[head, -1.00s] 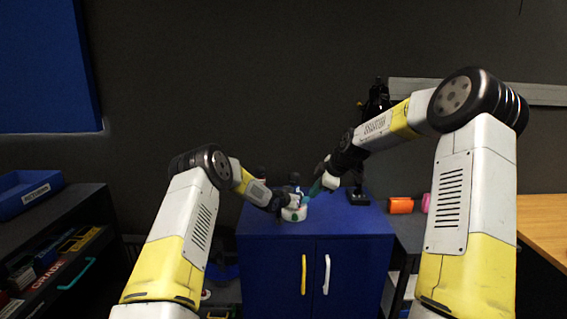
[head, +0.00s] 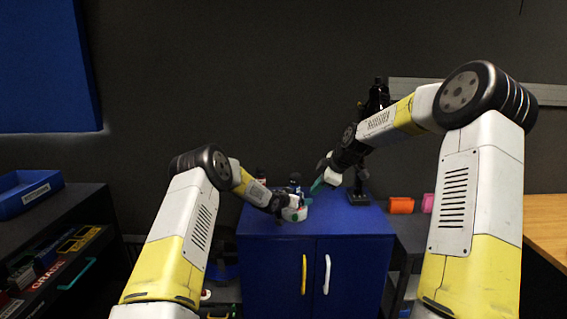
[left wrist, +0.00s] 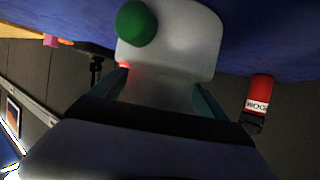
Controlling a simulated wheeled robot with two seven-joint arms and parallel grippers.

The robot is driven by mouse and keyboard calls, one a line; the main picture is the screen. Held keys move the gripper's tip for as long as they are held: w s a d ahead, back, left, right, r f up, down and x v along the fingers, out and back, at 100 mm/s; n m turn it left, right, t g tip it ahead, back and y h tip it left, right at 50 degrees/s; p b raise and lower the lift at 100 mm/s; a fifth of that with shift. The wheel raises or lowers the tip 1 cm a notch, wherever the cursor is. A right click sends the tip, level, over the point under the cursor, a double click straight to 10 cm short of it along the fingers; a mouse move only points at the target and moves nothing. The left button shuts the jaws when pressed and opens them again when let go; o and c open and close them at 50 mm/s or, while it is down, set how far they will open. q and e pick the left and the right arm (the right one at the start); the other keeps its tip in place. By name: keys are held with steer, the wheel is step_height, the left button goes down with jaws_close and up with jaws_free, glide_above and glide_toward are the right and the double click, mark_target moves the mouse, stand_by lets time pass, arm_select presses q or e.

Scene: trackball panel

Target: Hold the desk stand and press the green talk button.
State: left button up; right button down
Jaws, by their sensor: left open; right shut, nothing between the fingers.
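The white desk stand (head: 290,216) with its green button (head: 295,218) is on the blue cabinet top. A small red spot shows on it near my left gripper. In the left wrist view the stand (left wrist: 185,50) lies ahead of my fingers, with the green button (left wrist: 136,23) and a red glow near one finger. My left gripper (left wrist: 162,92) is open, with one teal finger on each side of the stand's near part; contact cannot be told. My right gripper (head: 316,187) is shut and empty, its teal tips above and right of the stand, apart from it.
The blue cabinet (head: 345,221) bears a tall black device (head: 359,198) behind my right gripper. A red bottle (left wrist: 258,95) stands near the stand. The cabinet top's front right is clear.

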arm_select(q)
steer(key=shift+f, duration=0.1)
steer(key=shift+s+a+r, duration=0.2)
steer(key=shift+s+r, duration=0.15)
steer(key=shift+s, duration=0.1)
steer(key=v, duration=1.1)
steer(key=shift+f, duration=0.1)
steer(key=o, duration=0.3)
steer(key=shift+a, duration=0.1)
steer(key=shift+v, duration=2.95)
